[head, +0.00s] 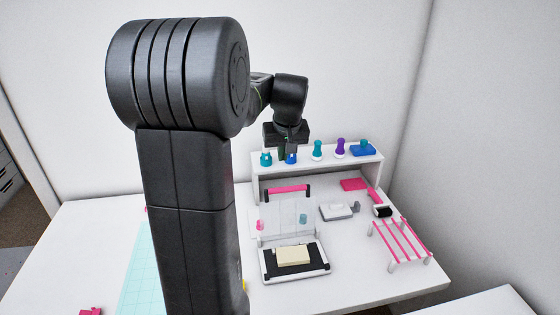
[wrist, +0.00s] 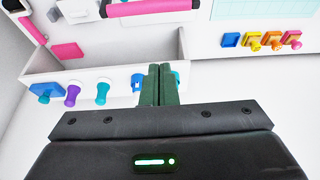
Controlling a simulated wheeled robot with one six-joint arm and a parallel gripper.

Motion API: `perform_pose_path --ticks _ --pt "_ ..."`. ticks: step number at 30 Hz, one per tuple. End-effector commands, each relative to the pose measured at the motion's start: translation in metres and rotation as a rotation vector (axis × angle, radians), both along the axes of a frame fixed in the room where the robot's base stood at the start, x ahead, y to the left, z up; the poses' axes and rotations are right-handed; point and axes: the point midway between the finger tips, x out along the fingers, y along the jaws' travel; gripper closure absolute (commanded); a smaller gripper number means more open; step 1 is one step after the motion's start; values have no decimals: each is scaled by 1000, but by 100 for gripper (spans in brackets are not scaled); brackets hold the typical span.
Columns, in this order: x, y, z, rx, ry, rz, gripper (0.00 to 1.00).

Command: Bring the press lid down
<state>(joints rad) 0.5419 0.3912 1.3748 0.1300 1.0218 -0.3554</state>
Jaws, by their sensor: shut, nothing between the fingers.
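The press (head: 268,278) stands on the white table, with a pale cream block (head: 293,256) on its dark bed. Its clear lid (head: 284,214) is raised at the back of the base, with a pink bar handle (head: 289,189) with black ends along its top. The pink handle also shows at the top edge of the wrist view (wrist: 152,8). My gripper (head: 290,153) is behind and above the handle, over the shelf, apart from the lid. Its dark green fingers (wrist: 160,85) are together and empty in the wrist view.
A white shelf (head: 262,183) behind the press holds several coloured knobbed tools. To the press's right are a grey-white device (head: 336,212), a pink-handled roller (head: 383,211) and a pink-barred rack (head: 398,239). A pale cyan mat (head: 136,270) lies left, partly hidden by my arm.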

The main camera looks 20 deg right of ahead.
Motion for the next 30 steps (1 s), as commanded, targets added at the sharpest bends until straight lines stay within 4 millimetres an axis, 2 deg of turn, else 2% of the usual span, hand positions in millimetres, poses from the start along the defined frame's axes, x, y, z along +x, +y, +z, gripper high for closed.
perform_pose_path --ticks 2,7,18,19,24,30 --pt "3 -5 -1 0 -4 -4 100" --pt "10 -6 -20 1 -2 -3 100" --pt "37 -12 -92 1 -1 -3 100" --pt "37 -12 -95 1 -2 -3 100" --pt "11 -6 -91 -2 -5 -4 100" --pt "0 -3 -93 -1 -6 -3 100"
